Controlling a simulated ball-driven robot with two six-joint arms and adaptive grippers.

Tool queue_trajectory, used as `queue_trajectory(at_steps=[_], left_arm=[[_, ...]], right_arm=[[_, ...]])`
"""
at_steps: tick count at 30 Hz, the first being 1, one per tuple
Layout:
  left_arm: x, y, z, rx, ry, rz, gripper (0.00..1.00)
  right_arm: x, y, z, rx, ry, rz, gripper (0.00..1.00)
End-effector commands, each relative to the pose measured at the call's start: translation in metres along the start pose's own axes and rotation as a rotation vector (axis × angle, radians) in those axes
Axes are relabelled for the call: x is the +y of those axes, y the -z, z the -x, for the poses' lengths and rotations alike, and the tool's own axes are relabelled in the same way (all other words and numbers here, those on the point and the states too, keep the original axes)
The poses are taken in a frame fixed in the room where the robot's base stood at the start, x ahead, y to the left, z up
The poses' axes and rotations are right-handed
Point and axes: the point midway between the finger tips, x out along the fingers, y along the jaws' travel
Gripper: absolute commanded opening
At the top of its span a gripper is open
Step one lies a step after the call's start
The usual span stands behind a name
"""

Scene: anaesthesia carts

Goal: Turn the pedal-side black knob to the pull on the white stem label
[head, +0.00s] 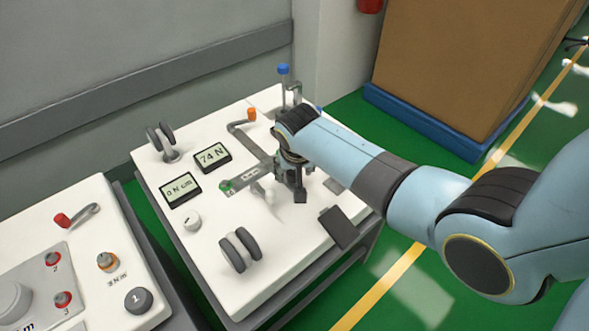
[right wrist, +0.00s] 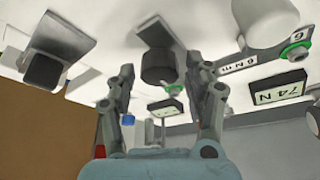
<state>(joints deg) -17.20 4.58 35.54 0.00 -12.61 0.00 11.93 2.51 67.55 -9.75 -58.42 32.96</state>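The black knob (right wrist: 158,67) shows in the right wrist view, on a grey base on the white cart top. It lies between the two fingertips of my right gripper (right wrist: 160,65), with a gap visible on each side. In the head view my right gripper (head: 290,182) points down over the cart and hides most of the knob. The pedal (head: 338,227) is a dark plate to its right; a grey plate with a black pad (right wrist: 42,70) shows in the wrist view. A white stem (head: 271,197) stands just left of the gripper. I cannot read a label on it. My left gripper is out of view.
Displays read 74 N (head: 212,157) and 0 N cm (head: 180,189). A black double-disc handle (head: 240,250) stands at the front; an orange-tipped lever (head: 250,114) and blue-capped post (head: 283,70) stand behind. Another cart (head: 85,260) is at left.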

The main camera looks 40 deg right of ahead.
Motion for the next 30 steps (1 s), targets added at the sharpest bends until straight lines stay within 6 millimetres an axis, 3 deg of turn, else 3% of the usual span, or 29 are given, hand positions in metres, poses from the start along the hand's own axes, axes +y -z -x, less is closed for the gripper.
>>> queue_trajectory(at_steps=[1, 10, 20, 30], left_arm=[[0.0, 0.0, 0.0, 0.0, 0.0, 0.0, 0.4], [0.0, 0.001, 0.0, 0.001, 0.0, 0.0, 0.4], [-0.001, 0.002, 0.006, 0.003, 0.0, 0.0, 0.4], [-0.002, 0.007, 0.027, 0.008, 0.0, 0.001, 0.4]], right_arm=[[0.0, 0.0, 0.0, 0.0, 0.0, 0.0, 0.44], [0.0, 0.0, 0.0, 0.0, 0.0, 0.0, 0.06], [0.001, 0.0, 0.001, -0.001, 0.018, 0.047, 0.06], [0.002, 0.002, 0.003, -0.001, 0.108, 0.266, 0.06]])
